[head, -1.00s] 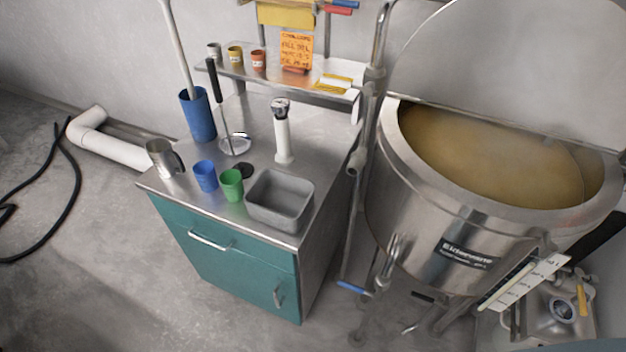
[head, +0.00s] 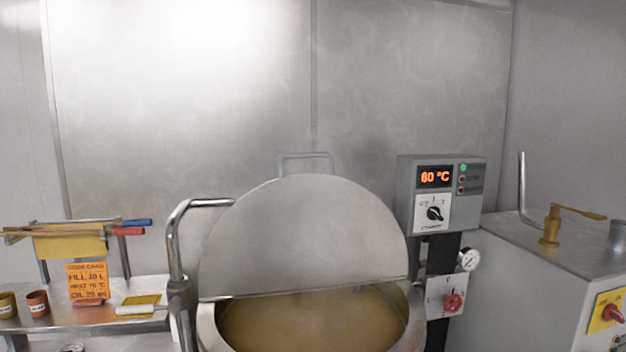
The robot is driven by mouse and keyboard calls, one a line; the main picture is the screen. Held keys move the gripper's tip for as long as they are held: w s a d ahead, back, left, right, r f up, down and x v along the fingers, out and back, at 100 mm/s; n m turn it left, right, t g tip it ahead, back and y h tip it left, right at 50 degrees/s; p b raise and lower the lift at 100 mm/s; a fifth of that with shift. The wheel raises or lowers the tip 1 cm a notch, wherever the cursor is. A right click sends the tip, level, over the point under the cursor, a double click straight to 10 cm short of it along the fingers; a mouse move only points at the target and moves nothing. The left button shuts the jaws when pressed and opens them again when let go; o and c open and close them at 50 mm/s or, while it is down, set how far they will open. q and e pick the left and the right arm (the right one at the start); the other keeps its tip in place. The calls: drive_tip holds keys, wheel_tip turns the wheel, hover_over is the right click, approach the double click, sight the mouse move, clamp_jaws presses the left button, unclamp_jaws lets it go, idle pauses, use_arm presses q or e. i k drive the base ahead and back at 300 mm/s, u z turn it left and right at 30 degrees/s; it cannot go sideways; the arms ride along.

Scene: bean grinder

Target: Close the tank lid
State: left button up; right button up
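The tank (head: 207,325) is a round steel vessel at the bottom middle of the head view, filled with a yellowish-brown liquid (head: 310,325). Its lid (head: 305,235) is a large grey disc that stands raised at the back of the opening, with a straight hinge line across its lower edge. A bar handle (head: 305,157) shows at the lid's top edge. The tank's front is cut off by the frame. Neither of my grippers is in view.
A bent steel pipe (head: 172,235) rises left of the tank. A control box (head: 440,190) reading 60 °C, a red switch (head: 453,302) and a gauge (head: 468,260) stand right of it. A shelf (head: 90,317) with cups and an orange card (head: 88,282) is at left. A steel cabinet (head: 530,290) is at right.

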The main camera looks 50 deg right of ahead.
sight(211, 280)
drive_tip(key=z, duration=0.05)
drive_tip(key=i, duration=0.25)
drive_tip(key=z, duration=0.6)
